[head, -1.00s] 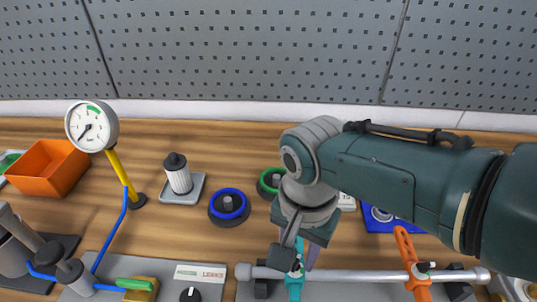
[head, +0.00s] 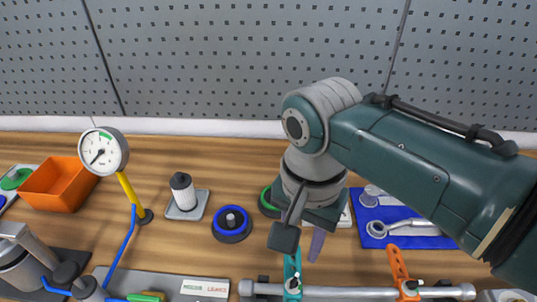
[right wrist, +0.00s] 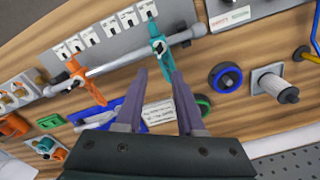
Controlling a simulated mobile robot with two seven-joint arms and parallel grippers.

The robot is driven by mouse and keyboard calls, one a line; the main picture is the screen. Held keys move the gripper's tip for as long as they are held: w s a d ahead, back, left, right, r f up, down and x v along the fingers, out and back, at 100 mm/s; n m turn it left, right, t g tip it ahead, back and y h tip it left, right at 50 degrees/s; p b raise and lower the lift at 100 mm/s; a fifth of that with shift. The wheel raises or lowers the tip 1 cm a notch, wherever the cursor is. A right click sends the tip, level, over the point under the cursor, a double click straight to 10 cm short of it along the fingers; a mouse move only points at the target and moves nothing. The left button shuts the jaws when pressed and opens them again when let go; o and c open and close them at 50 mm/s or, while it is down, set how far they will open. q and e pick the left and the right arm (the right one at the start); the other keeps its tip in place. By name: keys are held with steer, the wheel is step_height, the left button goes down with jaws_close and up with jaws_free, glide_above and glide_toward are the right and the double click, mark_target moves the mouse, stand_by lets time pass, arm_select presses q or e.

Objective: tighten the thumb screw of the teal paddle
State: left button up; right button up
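The teal paddle (head: 291,270) hangs on a grey horizontal shaft (head: 350,291) near the bottom edge of the head view. Its small dark thumb screw (head: 294,284) sits at the shaft. In the right wrist view the teal paddle (right wrist: 183,100) runs from the shaft down beside the fingers, and its thumb screw (right wrist: 158,46) lies beyond the fingertips. My right gripper (right wrist: 156,74) is open, its two purple fingers apart with nothing clearly held between them. In the head view my right gripper (head: 303,254) is partly hidden by its own wrist. My left gripper is not in view.
An orange paddle (head: 399,266) sits farther right on the shaft. A blue tray (head: 408,241) with a wrench lies behind it. A blue-ringed knob (head: 231,224), a white filter (head: 184,195), a gauge (head: 104,151) and an orange bin (head: 58,184) stand left. Bare wood lies between them.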

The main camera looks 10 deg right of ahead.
mark_target(297, 275)
step_height(297, 275, down, 10)
steer(key=m+b, duration=0.9)
steer(key=m, duration=0.9)
steer(key=m+b, duration=0.9)
steer(key=m, duration=0.9)
steer(key=shift+w+d+r, duration=0.1)
steer(key=shift+d+r, duration=0.05)
steer(key=shift+r, duration=0.05)
steer(key=shift+f, duration=0.3)
jaws_close()
